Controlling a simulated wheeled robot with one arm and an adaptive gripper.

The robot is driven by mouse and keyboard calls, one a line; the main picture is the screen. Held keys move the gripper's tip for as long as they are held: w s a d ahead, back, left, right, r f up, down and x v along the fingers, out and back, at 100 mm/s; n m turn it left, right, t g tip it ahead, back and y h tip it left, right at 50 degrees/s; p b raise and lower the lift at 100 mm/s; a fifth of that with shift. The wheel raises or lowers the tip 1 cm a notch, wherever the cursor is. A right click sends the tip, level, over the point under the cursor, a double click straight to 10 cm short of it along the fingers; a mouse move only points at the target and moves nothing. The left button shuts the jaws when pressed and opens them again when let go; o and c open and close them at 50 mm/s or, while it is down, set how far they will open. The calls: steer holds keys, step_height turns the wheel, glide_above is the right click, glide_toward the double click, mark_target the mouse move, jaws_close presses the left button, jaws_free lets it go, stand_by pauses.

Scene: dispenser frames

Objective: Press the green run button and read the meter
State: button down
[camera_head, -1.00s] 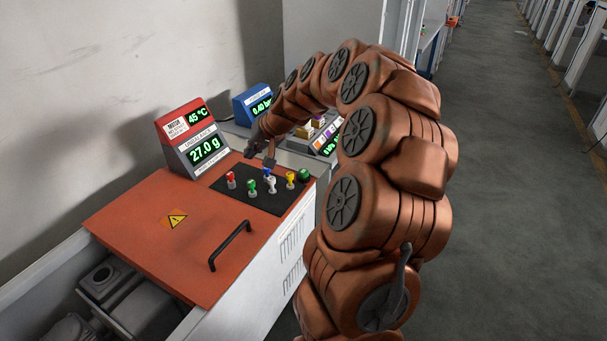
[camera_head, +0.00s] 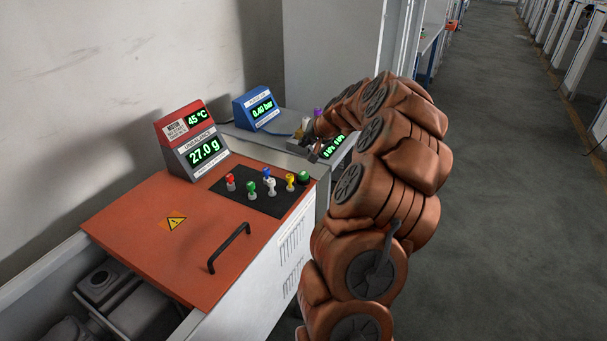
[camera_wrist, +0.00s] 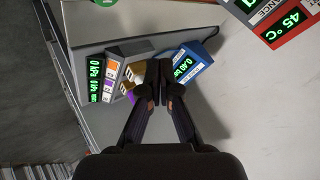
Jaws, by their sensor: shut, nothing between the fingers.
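The orange-topped machine has a black control panel (camera_head: 262,200) with red (camera_head: 231,182), blue (camera_head: 267,173), white (camera_head: 271,186) and yellow (camera_head: 290,181) knobs. The grey meter (camera_head: 204,152) reads 27.0 g, labelled unbalance. The red meter (camera_head: 180,120) above it reads 45 °C. My gripper (camera_wrist: 159,76) is shut and empty, off the panel, over the far grey bench.
A blue meter (camera_head: 255,107) reading 0.40 bar stands on the grey bench (camera_head: 262,138). A grey unit (camera_wrist: 112,65) with green displays and orange and purple labels is near my fingers. A black handle (camera_head: 229,247) stands up from the orange lid. Floor at right is clear.

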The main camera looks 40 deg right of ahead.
steer(key=b, duration=0.3)
glide_above(305, 174)
step_height(305, 174, down, 8)
steer(key=shift+r, duration=0.25)
steer(key=shift+f+b, duration=0.45)
steer(key=shift+f, duration=0.2)
stand_by(0.8)
steer(key=shift+f+b, duration=0.4)
steer(key=shift+b, duration=0.1)
steer(key=shift+f+b, duration=0.35)
steer(key=shift+f, duration=0.1)
stand_by(0.6)
steer(key=shift+r, duration=0.1)
stand_by(0.3)
steer(key=shift+r+p, duration=0.3)
steer(key=shift+r, duration=0.5)
